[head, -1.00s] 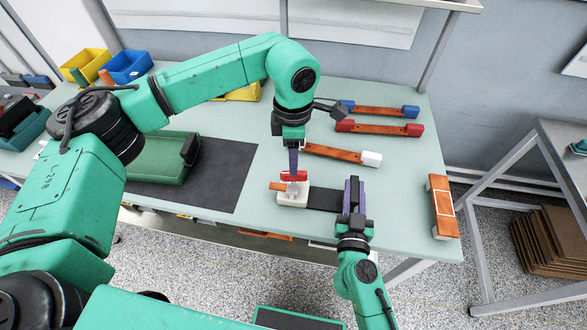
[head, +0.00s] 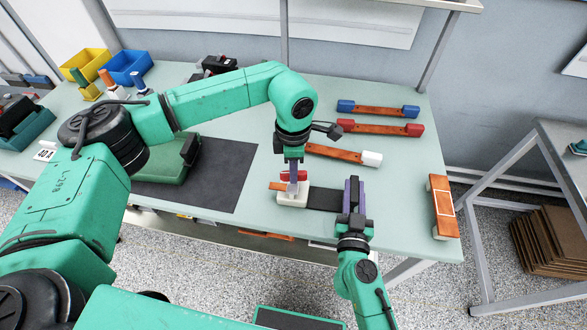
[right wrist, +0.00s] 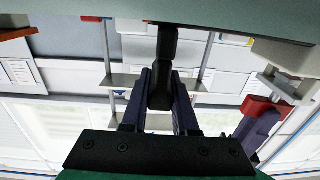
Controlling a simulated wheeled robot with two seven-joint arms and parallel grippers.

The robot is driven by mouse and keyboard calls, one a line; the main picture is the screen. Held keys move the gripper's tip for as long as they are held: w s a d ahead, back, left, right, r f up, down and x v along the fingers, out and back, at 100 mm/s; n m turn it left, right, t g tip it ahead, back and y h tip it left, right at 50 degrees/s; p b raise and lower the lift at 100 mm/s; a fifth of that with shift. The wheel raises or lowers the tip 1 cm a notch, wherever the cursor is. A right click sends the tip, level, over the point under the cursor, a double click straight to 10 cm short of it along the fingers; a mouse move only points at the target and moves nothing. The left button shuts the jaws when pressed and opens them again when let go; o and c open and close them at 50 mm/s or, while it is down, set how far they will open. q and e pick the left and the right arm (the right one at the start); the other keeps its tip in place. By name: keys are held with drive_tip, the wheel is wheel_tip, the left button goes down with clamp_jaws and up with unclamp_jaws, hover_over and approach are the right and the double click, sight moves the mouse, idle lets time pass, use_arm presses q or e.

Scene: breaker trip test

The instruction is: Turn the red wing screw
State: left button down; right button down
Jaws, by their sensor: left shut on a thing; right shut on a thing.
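The red wing screw (head: 301,175) sits above a white block (head: 292,200) near the bench's front edge. My left gripper (head: 293,184) is shut on the red wing screw from above, and its fingers hide part of it. The right wrist view also shows the red screw (right wrist: 262,106) beside a purple finger of the left gripper. A dark bar (head: 325,200) runs from the white block towards my right gripper (head: 354,191). My right gripper is shut on a black part (right wrist: 161,80), seen between its fingers in the right wrist view.
Links with blue (head: 380,110), red (head: 380,128) and white (head: 345,154) ends lie behind. An orange bar (head: 443,207) lies at the right edge. A dark mat (head: 222,175) and green case (head: 165,160) are left. Yellow and blue bins stand at the back left.

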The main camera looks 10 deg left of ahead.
use_arm(q)
drive_tip(key=shift+n, duration=0.3)
drive_tip(key=n, duration=0.3)
drive_tip(key=shift+n, duration=0.3)
drive_tip(key=n, duration=0.8)
use_arm(e)
drive_tip(key=shift+f, duration=0.1)
use_arm(q)
drive_tip(key=shift+w+n, duration=0.1)
drive_tip(key=shift+n, duration=1.7)
drive_tip(key=c, duration=0.8)
unclamp_jaws()
